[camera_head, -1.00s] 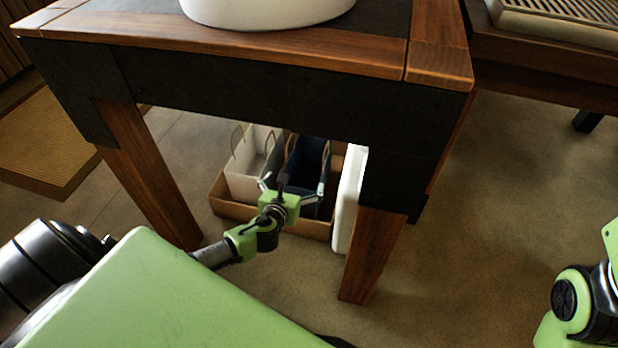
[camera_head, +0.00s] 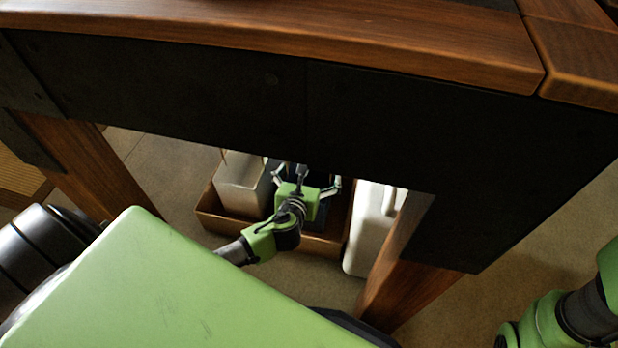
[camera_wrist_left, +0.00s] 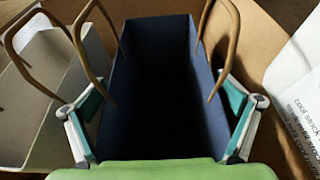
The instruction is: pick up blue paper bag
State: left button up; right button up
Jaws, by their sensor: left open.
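The blue paper bag (camera_wrist_left: 122,115) stands upright and open-topped in the left wrist view, with a dark interior and thin brown loop handles. In the head view it is mostly hidden behind my left gripper (camera_head: 306,181), with a dark blue part (camera_head: 324,208) showing to the right. In the left wrist view my left gripper (camera_wrist_left: 160,105) is open, with one finger at each side of the bag. Whether the fingers touch it I cannot tell. My right gripper is out of view; only part of that arm shows at the right edge.
A brown box (camera_head: 222,224) holds the bag and a pale paper bag (camera_head: 240,183) to its left. A white container (camera_head: 371,228) stands right of the box. The wooden table's dark apron (camera_head: 270,110) and legs (camera_head: 95,178) frame the space around my left arm.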

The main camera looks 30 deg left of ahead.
pick_arm(q)
jog(key=shift+w+f, duration=0.15)
jog(key=shift+w, duration=0.1)
jog(key=c, duration=1.1)
jog(key=shift+s, duration=0.1)
